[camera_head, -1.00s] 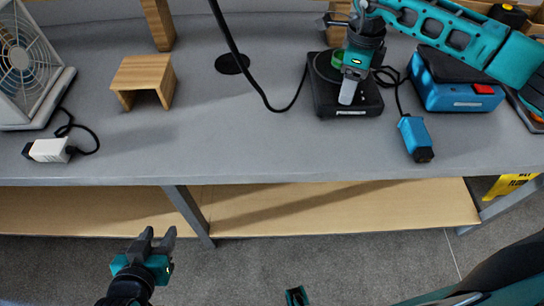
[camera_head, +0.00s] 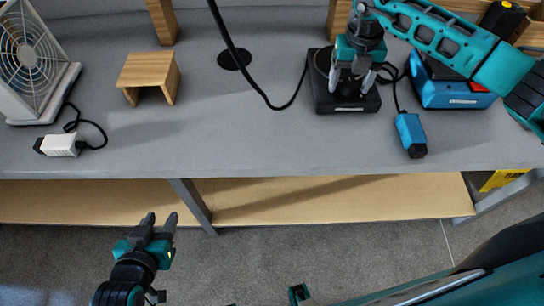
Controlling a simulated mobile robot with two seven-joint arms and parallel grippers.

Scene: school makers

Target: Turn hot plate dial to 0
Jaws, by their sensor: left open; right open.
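The hot plate (camera_head: 324,98) is a black, low, square device on the grey bench, with a round plate on top. My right gripper (camera_head: 350,90) points down over its front right part, with its two fingers apart and the tips near the front face. I cannot tell whether the tips touch it. The dial is not visible; the gripper covers part of the device. My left gripper (camera_head: 157,225) is open and empty, low in front of the bench and far from the hot plate.
A blue box (camera_head: 440,94) and a blue plug-like block (camera_head: 410,134) lie right of the hot plate. A wooden stand (camera_head: 150,70), a fan (camera_head: 30,60) and a white plug (camera_head: 60,146) are left. A black cable (camera_head: 240,62) runs to the hot plate. The bench front is clear.

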